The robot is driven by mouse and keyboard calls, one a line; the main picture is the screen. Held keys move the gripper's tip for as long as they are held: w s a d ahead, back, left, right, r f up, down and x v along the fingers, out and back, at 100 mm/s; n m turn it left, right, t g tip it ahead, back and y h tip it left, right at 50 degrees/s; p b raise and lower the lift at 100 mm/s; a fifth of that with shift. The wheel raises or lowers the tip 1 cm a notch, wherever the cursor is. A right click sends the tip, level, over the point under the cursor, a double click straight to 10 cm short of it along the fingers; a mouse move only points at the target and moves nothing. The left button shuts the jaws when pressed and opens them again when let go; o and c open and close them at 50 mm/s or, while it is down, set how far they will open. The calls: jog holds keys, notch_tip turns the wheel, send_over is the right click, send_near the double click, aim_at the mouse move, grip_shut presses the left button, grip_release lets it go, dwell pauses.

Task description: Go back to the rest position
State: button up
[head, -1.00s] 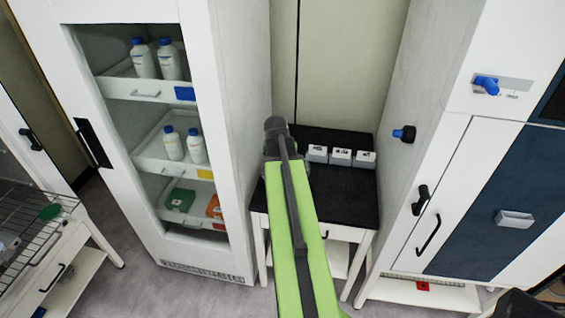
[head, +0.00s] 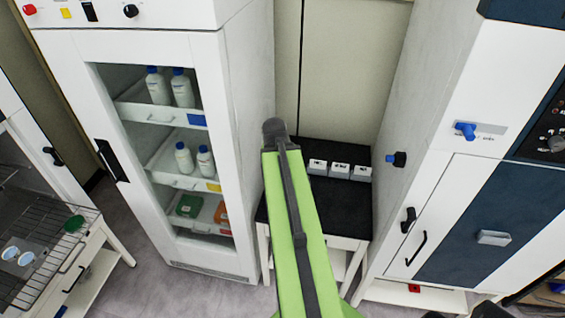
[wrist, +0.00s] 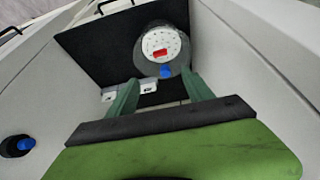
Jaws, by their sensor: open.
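My green arm (head: 294,225) reaches forward in the middle of the head view, over the small black-topped table. Its far end hides my gripper in that view. In the wrist view my gripper (wrist: 160,92) shows its two green fingers spread apart, open, with nothing held between them. Beyond the fingers, a grey round container (wrist: 162,45) with a white speckled face, a red patch and a blue part stands on the black tabletop. It looks apart from the fingers. My arm hides it in the head view.
The black table (head: 338,215) holds several small white labelled boxes (head: 339,170). A glass-fronted cabinet (head: 235,130) with bottles stands close on the left. A white and dark-blue machine (head: 493,238) with knobs stands on the right. A wire rack (head: 45,257) is at lower left.

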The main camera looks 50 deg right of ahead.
jog(key=w+a+f+n+y+b, duration=0.1)
jog(key=w+a+f+n+b, duration=0.35)
jog(key=a, duration=0.45)
jog(key=w+a+f+n+y+b, duration=0.1)
jog(key=w+a+f+b, duration=0.2)
jog(key=a+f+b, duration=0.5)
jog(key=a+f+n+g+y+b, duration=0.1)
jog(key=a+f+n+b, duration=0.1)
jog(key=a, duration=1)
jog(key=a+f+n+g+y+b, duration=0.1)
jog(key=a+f+n, duration=0.3)
jog(key=a, duration=0.7)
jog(key=shift+s+a+f+b, duration=0.35)
jog(key=shift+s+b, duration=0.1)
jog(key=shift+b, duration=0.4)
